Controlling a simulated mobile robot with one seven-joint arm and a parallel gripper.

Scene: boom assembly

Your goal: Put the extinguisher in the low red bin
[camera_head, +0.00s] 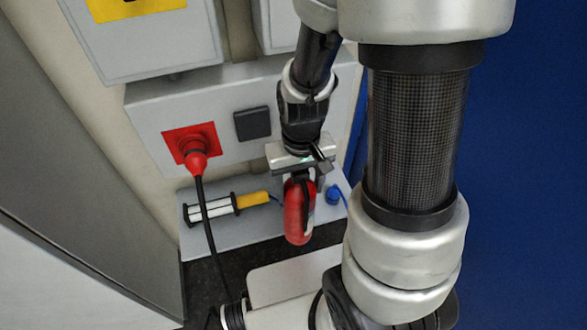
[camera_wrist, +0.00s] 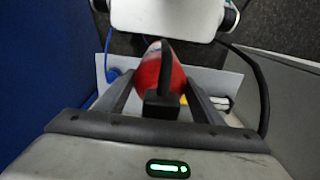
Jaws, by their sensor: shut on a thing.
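The extinguisher is a small red cylinder (camera_head: 298,222) with a dark top, hanging below my gripper (camera_head: 303,175) in the head view. My gripper is shut on it near its black top part. In the wrist view the red extinguisher (camera_wrist: 150,72) lies between the two fingers of my gripper (camera_wrist: 162,95), with a black hose or handle in front of it. Its lower end is partly hidden in that view. I cannot make out a low red bin in either view.
A grey shelf (camera_head: 235,238) below holds a lamp with a yellow handle (camera_head: 250,200) and a blue plug (camera_head: 333,195). A red plug (camera_head: 195,155) with a hanging black cable (camera_head: 207,235) sits in the wall box. A blue panel (camera_head: 530,180) stands at right.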

